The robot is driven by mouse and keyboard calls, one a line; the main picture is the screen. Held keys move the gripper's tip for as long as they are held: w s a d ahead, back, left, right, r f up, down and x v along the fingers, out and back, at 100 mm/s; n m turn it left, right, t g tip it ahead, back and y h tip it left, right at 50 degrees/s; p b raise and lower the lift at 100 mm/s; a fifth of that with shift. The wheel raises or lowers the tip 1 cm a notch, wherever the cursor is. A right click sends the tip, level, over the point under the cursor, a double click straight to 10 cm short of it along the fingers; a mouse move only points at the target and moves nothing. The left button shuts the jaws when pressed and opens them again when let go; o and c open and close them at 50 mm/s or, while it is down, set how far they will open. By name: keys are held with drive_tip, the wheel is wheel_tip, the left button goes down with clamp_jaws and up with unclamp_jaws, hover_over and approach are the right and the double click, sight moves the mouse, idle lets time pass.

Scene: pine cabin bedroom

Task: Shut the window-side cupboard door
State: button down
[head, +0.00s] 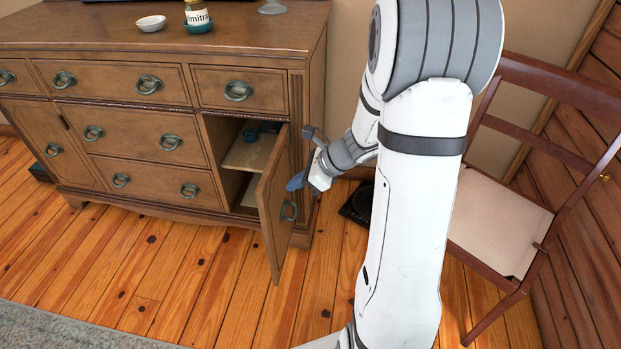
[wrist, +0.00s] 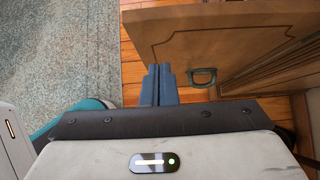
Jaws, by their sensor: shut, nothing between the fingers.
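The open cupboard door (head: 272,212) is at the right end of a brown wooden sideboard (head: 130,125), swung well out from its frame. A greenish ring handle (head: 288,211) is on its outer face. In the wrist view the door (wrist: 225,45) fills the upper right, with its handle (wrist: 203,75) right of my fingers. My gripper (head: 296,182) is shut and empty, with blue fingers, on the outer side of the door. The fingers (wrist: 158,72) show close together in the wrist view. I cannot tell whether they touch the door. No window is in view.
Blue items (head: 262,134) are on the cupboard's shelf (head: 246,154). A white dish (head: 151,23) and a labelled jar (head: 197,13) stand on top. A chair (head: 505,220) is at the right and a dark object (head: 355,203) on the floor. The floor before the sideboard is clear.

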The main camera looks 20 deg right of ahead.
sight(267, 188)
drive_tip(key=shift+w+a+f, duration=0.1)
drive_tip(key=shift+w+a, duration=0.3)
drive_tip(key=shift+a, duration=0.3)
drive_tip(key=shift+w+a+f, duration=0.1)
drive_tip(key=shift+w+a, duration=0.25)
drive_tip(key=shift+a, duration=0.3)
drive_tip(key=shift+w+a+f, duration=0.1)
drive_tip(key=shift+w+a, duration=0.3)
drive_tip(key=shift+a, duration=0.3)
drive_tip(key=shift+b, duration=0.3)
